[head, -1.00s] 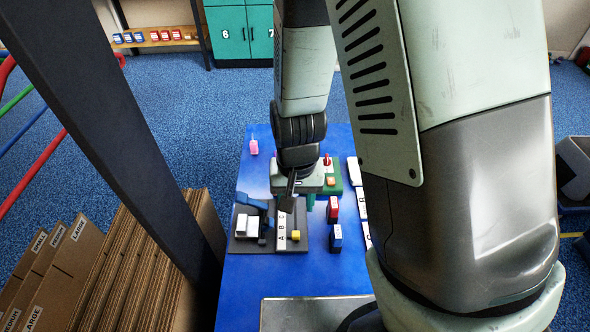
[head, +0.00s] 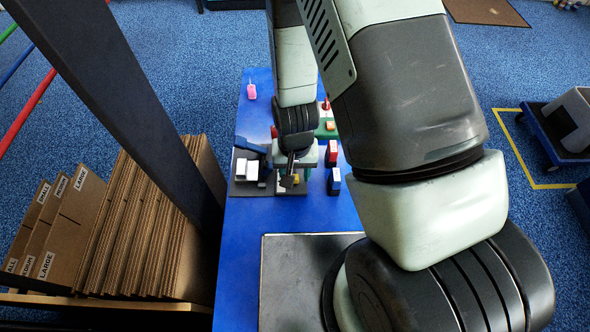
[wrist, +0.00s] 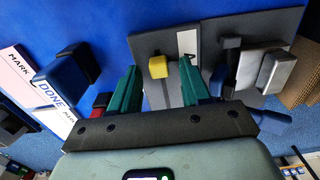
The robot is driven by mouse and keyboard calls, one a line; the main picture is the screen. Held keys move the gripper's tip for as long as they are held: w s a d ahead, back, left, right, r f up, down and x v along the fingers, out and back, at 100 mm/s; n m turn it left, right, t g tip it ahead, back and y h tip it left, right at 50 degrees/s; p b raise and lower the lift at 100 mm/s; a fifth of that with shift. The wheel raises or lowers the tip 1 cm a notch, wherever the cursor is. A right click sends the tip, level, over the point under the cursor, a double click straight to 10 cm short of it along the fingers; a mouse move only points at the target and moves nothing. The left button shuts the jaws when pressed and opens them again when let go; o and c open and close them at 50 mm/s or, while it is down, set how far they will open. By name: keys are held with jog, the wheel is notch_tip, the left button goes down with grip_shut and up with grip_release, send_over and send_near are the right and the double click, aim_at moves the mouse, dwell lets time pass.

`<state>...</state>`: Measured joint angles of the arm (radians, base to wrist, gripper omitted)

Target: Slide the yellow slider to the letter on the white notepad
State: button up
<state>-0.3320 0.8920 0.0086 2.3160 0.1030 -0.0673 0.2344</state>
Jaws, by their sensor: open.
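The yellow slider (wrist: 158,66) sits on a grey board (wrist: 148,42) on the blue table. It also shows in the head view (head: 296,179), partly covered by my wrist. A white letter strip (wrist: 187,42) lies beside its track; most of the strip is hidden behind a finger. My gripper (wrist: 158,76) is open, its green fingers apart on either side of the slider in the wrist view, with no visible contact. White cards with print, including "MARK" and "DONE" (wrist: 48,92), lie at the left in the wrist view. I cannot tell which one is the notepad, or read its letter.
A grey board with white blocks (head: 250,169) adjoins the slider board. A red block (head: 332,150) and a blue block (head: 334,183) stand to the right. A pink object (head: 251,91) lies at the far left. The blue table is clear left of the front metal plate (head: 300,250).

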grip_shut()
dwell(0.3)
jog(key=shift+w, duration=1.55)
grip_release()
notch_tip(320, 180, up, 11)
jog(key=shift+f, duration=0.1)
